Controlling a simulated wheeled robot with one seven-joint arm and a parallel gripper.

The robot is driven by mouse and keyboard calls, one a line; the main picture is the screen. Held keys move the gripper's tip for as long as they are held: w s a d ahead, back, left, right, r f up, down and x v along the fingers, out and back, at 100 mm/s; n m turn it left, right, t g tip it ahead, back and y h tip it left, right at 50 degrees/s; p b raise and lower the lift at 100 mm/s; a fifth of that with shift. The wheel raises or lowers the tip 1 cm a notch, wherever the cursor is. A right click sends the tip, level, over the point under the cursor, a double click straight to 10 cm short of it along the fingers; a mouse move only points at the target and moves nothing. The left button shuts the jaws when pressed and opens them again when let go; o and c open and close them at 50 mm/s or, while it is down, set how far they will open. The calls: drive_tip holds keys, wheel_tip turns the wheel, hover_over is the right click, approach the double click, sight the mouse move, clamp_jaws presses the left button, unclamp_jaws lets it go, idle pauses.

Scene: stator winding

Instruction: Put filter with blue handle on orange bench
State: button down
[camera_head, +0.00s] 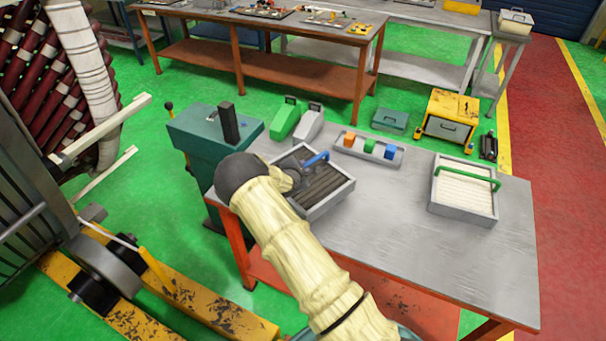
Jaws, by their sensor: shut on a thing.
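The filter with the blue handle (329,203) has a grey frame and dark pleats. It is at the left part of the near grey-topped table, and I cannot tell whether it rests on the top or is slightly raised. Its blue handle (317,159) shows at the upper right of my gripper (302,170). My gripper is shut on the filter at its handle; the fingertips are partly hidden by my wrist. A bench with orange-brown legs and lower shelf (265,65) stands at the back. The near table (400,240) also has orange-red legs.
A white filter with a green handle (464,190) lies on the table's right side. A tray of coloured blocks (366,149) and green and grey cases (285,118) stand behind my gripper. A yellow toolbox (450,115) is on the floor. The table's front middle is clear.

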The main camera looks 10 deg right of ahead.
drive_tip(key=shift+f+p, duration=0.5)
drive_tip(key=shift+f, duration=1.05)
drive_tip(key=c, duration=1.8)
unclamp_jaws()
drive_tip(key=shift+f, duration=0.25)
drive_tip(key=o, duration=0.4)
drive_tip(key=shift+r, duration=0.1)
drive_tip(key=shift+o, duration=0.2)
drive_tip(key=shift+r, duration=0.15)
drive_tip(key=b+v, duration=0.3)
drive_tip(key=v, duration=0.9)
